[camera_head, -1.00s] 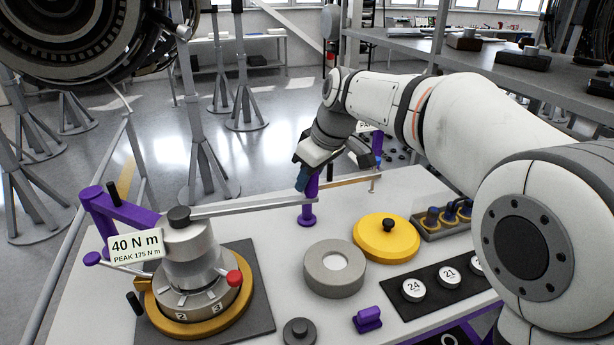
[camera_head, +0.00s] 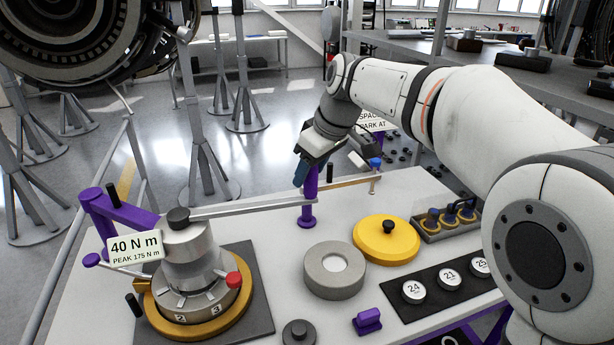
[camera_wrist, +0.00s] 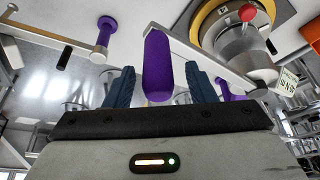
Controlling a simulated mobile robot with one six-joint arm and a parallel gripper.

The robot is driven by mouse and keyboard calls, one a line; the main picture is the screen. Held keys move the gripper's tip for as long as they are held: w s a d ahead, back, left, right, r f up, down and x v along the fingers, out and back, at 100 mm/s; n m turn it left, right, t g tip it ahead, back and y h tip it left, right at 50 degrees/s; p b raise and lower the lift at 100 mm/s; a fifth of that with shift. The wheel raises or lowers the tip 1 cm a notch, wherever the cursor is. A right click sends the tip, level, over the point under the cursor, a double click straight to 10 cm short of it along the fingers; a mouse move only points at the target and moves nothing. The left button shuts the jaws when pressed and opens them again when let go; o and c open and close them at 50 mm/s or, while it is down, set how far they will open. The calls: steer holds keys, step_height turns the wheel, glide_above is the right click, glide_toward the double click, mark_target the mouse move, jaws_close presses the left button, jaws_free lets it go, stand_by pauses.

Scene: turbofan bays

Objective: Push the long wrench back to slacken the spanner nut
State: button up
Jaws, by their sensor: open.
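The long wrench (camera_head: 250,206) is a grey bar running right from the silver spanner head (camera_head: 187,240) on the nut fixture. Its upright purple handle (camera_head: 311,182) stands near the bar's outer end. In the wrist view the handle (camera_wrist: 158,65) is between my blue fingers. My gripper (camera_head: 306,172) is open around the handle, with visible gaps on both sides; its far finger is hidden in the head view. The nut is mostly hidden under the spanner head, above a gold ring (camera_head: 160,325). A readout (camera_head: 135,247) shows 40 N m, peak 175 N m.
A purple post (camera_head: 307,218) stands on the bench below the handle. A grey ring (camera_head: 334,270), a yellow lid (camera_head: 386,239) and a black strip with numbered discs (camera_head: 447,279) lie in front. A purple bracket (camera_head: 120,208) stands left of the spanner head.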

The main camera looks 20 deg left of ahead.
steer(key=shift+v, duration=2.6)
steer(key=s+d+f+m+t+h, duration=0.1)
steer(key=s+d+f+m, duration=0.15)
steer(key=d, duration=0.55)
steer(key=s+d+f+m, duration=0.1)
steer(key=d+f+m, duration=0.15)
steer(key=d, duration=0.55)
steer(key=s+d+f+m+t+h, duration=0.1)
steer(key=d+f+m, duration=0.15)
steer(key=d, duration=0.55)
steer(key=s+d+f+m+h, duration=0.2)
steer(key=s+d+f+m, duration=0.6)
steer(key=s+d, duration=0.5)
step_height(320, 180, down, 2)
steer(key=shift+f, duration=0.1)
steer(key=shift+s+d, duration=0.1)
